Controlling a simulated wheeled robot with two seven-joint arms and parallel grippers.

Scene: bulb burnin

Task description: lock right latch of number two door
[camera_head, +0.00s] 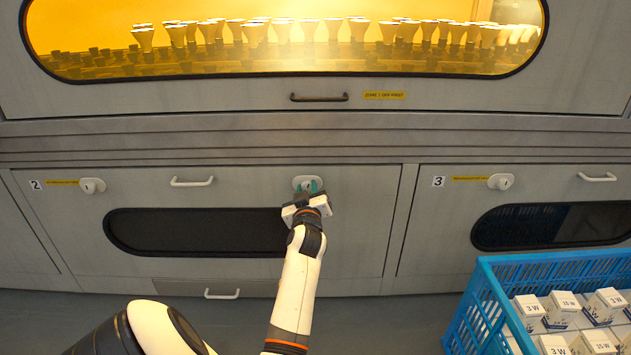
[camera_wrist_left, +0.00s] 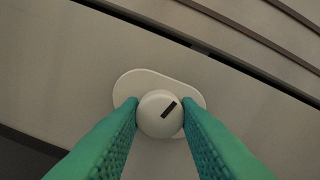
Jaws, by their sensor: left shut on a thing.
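The number two door (camera_head: 75,220) is the grey panel at the lower left in the head view, and it is closed. Its right latch (camera_head: 299,181) is a white knob on an oval plate near the door's upper right. In the left wrist view the knob (camera_wrist_left: 152,122) shows a dark slot mark that is tilted. My left gripper (camera_head: 308,188) is at this latch, its green fingers (camera_wrist_left: 160,118) shut on the knob from both sides. The door's left latch (camera_head: 92,186) is a white knob beside the "2" label. My right gripper is not in view.
A white handle (camera_head: 192,182) sits between the two latches, and a dark window (camera_head: 190,232) lies below. The number three door (camera_head: 440,230) is to the right. A blue crate (camera_head: 490,290) with several boxed bulbs stands at the lower right. Bulbs stand behind an amber window (camera_head: 290,75) above.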

